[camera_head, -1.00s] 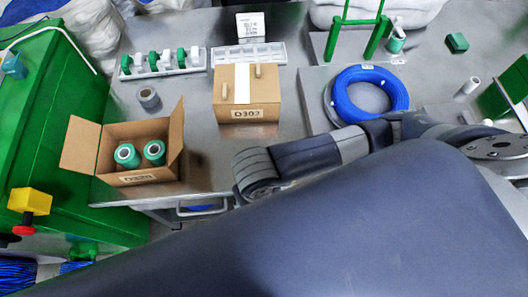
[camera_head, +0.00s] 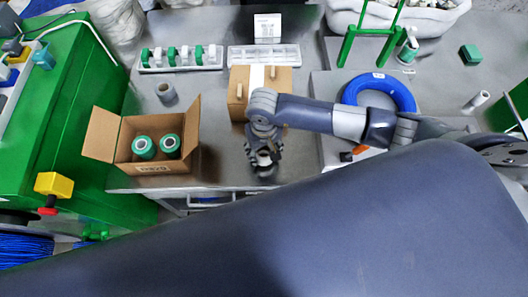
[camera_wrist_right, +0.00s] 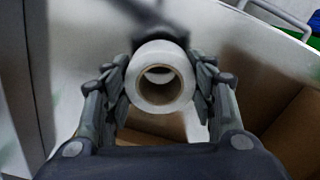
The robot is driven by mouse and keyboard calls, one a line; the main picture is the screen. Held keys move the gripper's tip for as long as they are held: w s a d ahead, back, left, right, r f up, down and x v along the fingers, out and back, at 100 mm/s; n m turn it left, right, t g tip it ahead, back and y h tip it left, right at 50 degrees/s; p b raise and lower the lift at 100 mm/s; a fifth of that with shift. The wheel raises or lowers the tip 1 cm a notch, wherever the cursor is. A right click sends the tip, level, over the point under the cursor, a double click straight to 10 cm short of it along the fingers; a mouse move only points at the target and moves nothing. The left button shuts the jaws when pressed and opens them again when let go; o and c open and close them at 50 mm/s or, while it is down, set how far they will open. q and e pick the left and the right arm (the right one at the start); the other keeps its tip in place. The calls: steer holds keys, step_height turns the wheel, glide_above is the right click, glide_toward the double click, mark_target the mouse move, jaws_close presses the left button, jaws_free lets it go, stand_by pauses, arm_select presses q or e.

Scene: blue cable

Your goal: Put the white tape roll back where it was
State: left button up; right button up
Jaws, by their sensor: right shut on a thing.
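A white tape roll (camera_wrist_right: 158,80) with a brown cardboard core sits between the fingers of my right gripper (camera_wrist_right: 160,85) in the right wrist view. The fingers press on it from both sides, and its open end faces the camera. In the head view my right gripper (camera_head: 264,160) points down over the front of the metal table, right of the open cardboard box (camera_head: 150,168) and in front of the closed one. The roll is small and mostly hidden by the gripper there. My left gripper is not in view.
Two green-and-white rolls (camera_head: 156,146) stand in the open box. My right arm partly covers the closed cardboard box (camera_head: 240,82) and the blue cable coil (camera_head: 402,92). A grey roll (camera_head: 166,93) and a tray of small spools (camera_head: 181,58) lie behind. Bare metal lies between the boxes.

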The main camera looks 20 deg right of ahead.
step_height(320, 180, down, 2)
steer(key=shift+s+f, duration=0.15)
steer(key=shift+f, duration=0.05)
steer(key=shift+f, duration=0.1)
steer(key=shift+f, duration=0.1)
steer(key=o, duration=1)
steer(key=shift+o, duration=0.2)
steer(key=shift+r+p, duration=0.25)
steer(key=shift+p, duration=0.05)
step_height(320, 180, up, 12)
steer(key=b, duration=0.1)
steer(key=shift+b, duration=0.4)
